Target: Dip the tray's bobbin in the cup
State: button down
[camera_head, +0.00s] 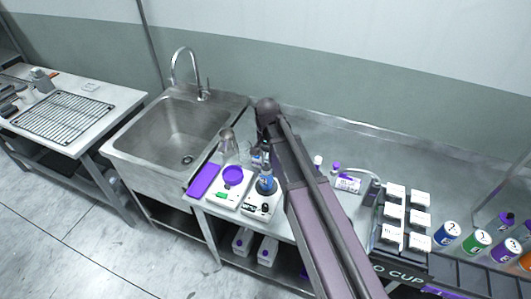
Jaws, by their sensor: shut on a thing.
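My arm reaches up from the bottom and bends down at its far end. My gripper (262,155) is small and partly hidden by the arm, a little above and behind a small dark blue cup (266,186). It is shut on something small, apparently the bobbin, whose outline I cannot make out. The cup stands on a white device with a knob and a small display. A flat purple tray (203,180) at the counter's left front looks empty. I cannot tell how far the bobbin is from the cup's liquid.
A white scale with a purple dish (233,176) and a glass flask (228,143) stand left of the cup. The sink (180,130) is further left. White boxes (395,192) and numbered coloured cans (447,232) stand at right.

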aim_at(267, 166)
jog(key=shift+f+b, duration=3.3)
jog(key=shift+f, duration=0.25)
dwell(1.0)
jog(key=shift+r+p, duration=4.6)
jog(key=shift+r+p, duration=2)
jog(key=shift+p, duration=0.05)
